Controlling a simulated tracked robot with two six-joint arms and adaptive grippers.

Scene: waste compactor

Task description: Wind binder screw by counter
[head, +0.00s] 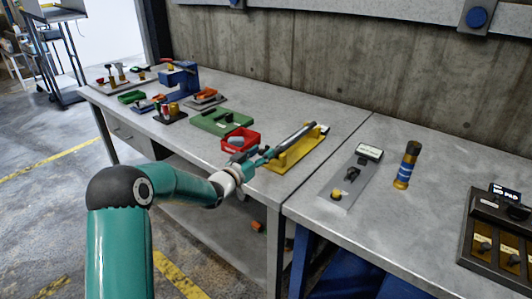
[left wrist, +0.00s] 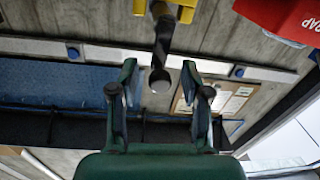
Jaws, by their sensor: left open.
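A yellow fixture (head: 297,152) stands near the table's front edge, with a long grey bar, apparently the binder screw (head: 298,136), along its top. A small dark box with a pale top, possibly the counter (head: 324,128), is at its far end. My left gripper (head: 262,158) is at the fixture's near end. In the left wrist view, a dark crank arm (left wrist: 162,42) with a round-ended knob (left wrist: 160,80) reaches down from the yellow part. My left gripper (left wrist: 160,72) is open, with fingers on either side of the knob, apparently apart from it. The counter's reading is too small to tell.
A red bin (head: 240,140) stands just left of the fixture, and a green case (head: 221,121) behind it. On the right are a grey plate with a display (head: 350,178), a blue-and-yellow cylinder (head: 407,165) and a dark panel box (head: 497,235). Bare tabletop lies between them.

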